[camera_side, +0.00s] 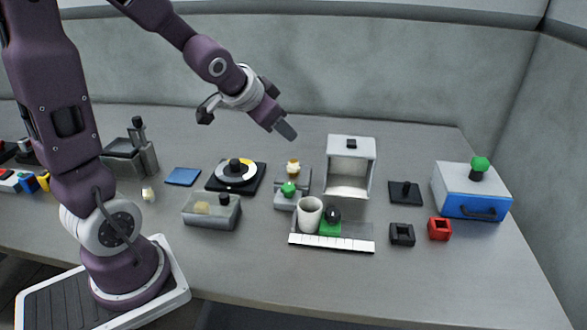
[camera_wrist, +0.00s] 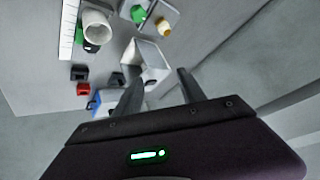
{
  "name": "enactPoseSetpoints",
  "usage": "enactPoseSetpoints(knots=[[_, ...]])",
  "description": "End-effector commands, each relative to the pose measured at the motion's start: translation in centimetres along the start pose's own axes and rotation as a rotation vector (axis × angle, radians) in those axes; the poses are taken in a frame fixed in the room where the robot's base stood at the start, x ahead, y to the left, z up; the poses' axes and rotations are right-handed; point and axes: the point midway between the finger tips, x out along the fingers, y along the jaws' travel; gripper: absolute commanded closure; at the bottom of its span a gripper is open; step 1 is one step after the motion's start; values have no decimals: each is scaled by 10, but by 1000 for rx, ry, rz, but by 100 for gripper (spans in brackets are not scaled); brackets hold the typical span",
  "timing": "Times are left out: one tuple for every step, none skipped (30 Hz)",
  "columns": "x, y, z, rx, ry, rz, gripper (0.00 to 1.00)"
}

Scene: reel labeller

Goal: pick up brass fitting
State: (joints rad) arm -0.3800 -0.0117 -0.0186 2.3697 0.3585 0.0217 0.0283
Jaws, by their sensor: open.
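A small brass-coloured piece with a pale part (camera_side: 293,168) stands on a grey block behind the green-knobbed block. It also shows in the wrist view (camera_wrist: 164,27), near the top. I take it for the brass fitting, though it is too small to be sure. A small cream-yellow piece (camera_side: 148,194) stands alone on the table at left.
A green-knobbed block (camera_side: 289,198), white cup (camera_side: 309,214) and white open-fronted box (camera_side: 350,144) stand close to the brass-coloured piece. A black turntable (camera_side: 252,184) is to its left. A blue-fronted box (camera_side: 471,192) stands at right. The front table strip is clear.

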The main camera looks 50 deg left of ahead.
Motion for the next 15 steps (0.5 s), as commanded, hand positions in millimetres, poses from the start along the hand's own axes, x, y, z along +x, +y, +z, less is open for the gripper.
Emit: enactPoseSetpoints(knots=[[40, -15, 3, 8, 14, 4, 53], [62, -22, 4, 16, 42, 13, 53], [90, -31, 8, 20, 82, 32, 53], [110, -36, 13, 16, 115, 51, 53], [128, -40, 19, 7, 151, 72, 53], [148, -43, 29, -11, 200, 103, 53], [161, -44, 36, -30, 238, 124, 53], [171, -45, 44, -51, 274, 145, 53], [180, -45, 52, -78, 322, 169, 53], [184, -45, 58, -99, 352, 183, 53], [188, -45, 62, -117, 379, 194, 53], [190, -45, 66, -137, 409, 206, 53], [192, -45, 69, -150, 426, 212, 53], [192, -45, 70, -160, 441, 217, 53], [193, -45, 72, -169, 454, 221, 53]])
